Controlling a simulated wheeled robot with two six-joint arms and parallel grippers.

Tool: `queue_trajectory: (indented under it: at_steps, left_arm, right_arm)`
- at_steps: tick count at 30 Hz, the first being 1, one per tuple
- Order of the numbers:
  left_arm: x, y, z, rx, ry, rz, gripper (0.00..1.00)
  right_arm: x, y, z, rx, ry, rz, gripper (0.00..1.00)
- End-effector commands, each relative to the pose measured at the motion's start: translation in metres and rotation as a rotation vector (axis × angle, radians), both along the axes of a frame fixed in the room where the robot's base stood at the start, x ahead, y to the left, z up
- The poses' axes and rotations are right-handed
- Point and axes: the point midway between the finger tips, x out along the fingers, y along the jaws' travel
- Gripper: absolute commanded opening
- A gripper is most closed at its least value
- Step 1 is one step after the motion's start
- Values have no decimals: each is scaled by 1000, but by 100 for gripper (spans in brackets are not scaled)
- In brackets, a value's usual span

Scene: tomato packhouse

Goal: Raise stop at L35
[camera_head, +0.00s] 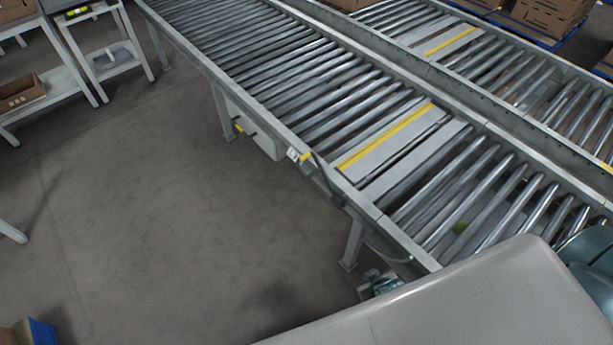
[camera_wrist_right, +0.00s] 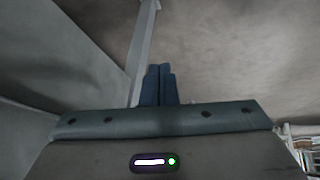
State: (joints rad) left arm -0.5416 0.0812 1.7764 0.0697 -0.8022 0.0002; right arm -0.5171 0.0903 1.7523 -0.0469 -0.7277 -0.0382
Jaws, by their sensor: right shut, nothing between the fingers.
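A roller conveyor (camera_head: 300,80) runs diagonally across the head view. A flat grey plate with a yellow stripe (camera_head: 386,138) lies across it between the rollers; I cannot tell whether this is the stop at L35, and I can read no label. A small white tag with a yellow part (camera_head: 298,155) sits on the near side rail beside the plate. A grey box with a yellow-tipped handle (camera_head: 240,128) hangs under the rail. My right gripper (camera_wrist_right: 158,70) is shut and empty in the right wrist view, touching nothing. My left gripper is out of view.
A second conveyor runs behind, with another yellow-striped plate (camera_head: 450,41). White shelving (camera_head: 100,60) stands at upper left. Cardboard boxes (camera_head: 550,15) are at upper right. A large pale surface covers the lower right, hiding part of the conveyor. The floor (camera_head: 150,200) at left is clear.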

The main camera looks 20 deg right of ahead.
Motion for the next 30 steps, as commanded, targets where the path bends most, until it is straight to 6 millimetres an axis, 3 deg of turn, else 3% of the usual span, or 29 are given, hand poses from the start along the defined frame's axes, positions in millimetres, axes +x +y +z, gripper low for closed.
queue_trajectory:
  at_steps: [3,11,15,24,30]
  left_arm:
    - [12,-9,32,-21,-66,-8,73]
    - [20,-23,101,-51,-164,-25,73]
    - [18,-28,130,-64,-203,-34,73]
    - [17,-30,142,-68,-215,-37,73]
    - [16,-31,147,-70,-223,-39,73]
  right_arm:
    - [15,5,33,-10,-79,16,0]
    - [29,11,104,-33,-206,39,0]
    - [47,-2,142,-174,-322,94,0]
    - [99,-34,192,-652,-526,297,0]
    - [142,-33,238,-1153,-666,562,0]
